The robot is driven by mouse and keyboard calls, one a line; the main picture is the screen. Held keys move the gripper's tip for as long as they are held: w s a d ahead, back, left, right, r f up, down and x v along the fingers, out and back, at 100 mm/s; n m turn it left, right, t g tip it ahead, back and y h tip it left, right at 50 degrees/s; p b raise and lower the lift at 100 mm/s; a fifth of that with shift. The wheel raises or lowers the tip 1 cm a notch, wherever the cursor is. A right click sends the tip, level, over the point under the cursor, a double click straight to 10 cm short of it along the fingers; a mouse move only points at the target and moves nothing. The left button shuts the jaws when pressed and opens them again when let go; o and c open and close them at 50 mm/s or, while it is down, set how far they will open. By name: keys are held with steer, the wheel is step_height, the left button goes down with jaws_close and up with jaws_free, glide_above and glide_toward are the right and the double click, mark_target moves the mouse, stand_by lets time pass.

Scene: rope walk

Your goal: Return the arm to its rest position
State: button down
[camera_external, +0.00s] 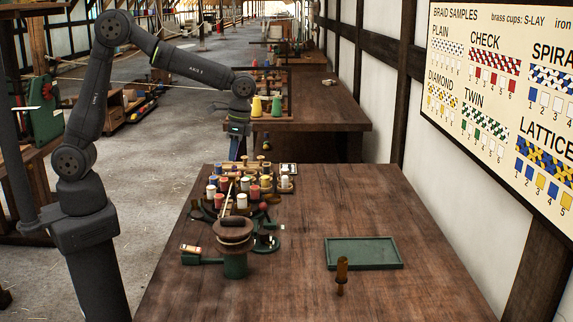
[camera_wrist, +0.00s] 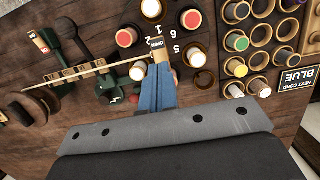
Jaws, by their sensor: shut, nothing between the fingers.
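My arm reaches from its column at the left over the far end of the wooden table (camera_external: 330,205). My gripper (camera_external: 239,150) hangs pointing down above the braiding gear there; its fingertips are small and hard to make out in the external view. In the wrist view the blue fingers of my gripper (camera_wrist: 160,68) are closed together with nothing between them. A small tag reading OPEN (camera_wrist: 157,43) shows right at the fingertips; I cannot tell whether they touch it.
Several bobbins (camera_wrist: 194,59) stand around the fingers, beside a rack of round cups (camera_wrist: 258,86) and a NEXT CORD BLUE card (camera_wrist: 295,78). A green tray (camera_external: 364,253), a wooden-handled tool (camera_external: 342,272) and a green-based post (camera_external: 235,264) stand nearer. The table's right side is mostly clear.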

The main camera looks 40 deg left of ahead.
steer(key=w+d+r, duration=0.1)
steer(key=d+r, duration=0.1)
steer(key=r, duration=0.4)
steer(key=w+d+r, duration=0.1)
steer(key=w+r, duration=0.1)
steer(key=r, duration=0.4)
glide_toward(232, 173)
steer(key=r, duration=0.1)
steer(key=d+r, duration=0.1)
steer(key=r, duration=0.1)
steer(key=w+r, duration=0.1)
steer(key=r, duration=0.1)
steer(key=shift+d+r, duration=0.2)
steer(key=shift+d, duration=0.1)
steer(key=c, duration=1.9)
jaws_free()
steer(key=o, duration=0.3)
steer(key=shift+s+a+r, duration=0.1)
steer(key=shift+a+r, duration=0.05)
steer(key=shift+r, duration=0.15)
steer(key=o, duration=0.3)
steer(key=shift+t+h, duration=0.8)
steer(key=s+a+r, duration=0.2)
steer(key=r, duration=0.1)
steer(key=shift+s+a+r, duration=0.2)
steer(key=shift+a+r, duration=0.05)
steer(key=shift+r, duration=0.1)
step_height(232, 173, down, 17)
steer(key=shift+f, duration=0.1)
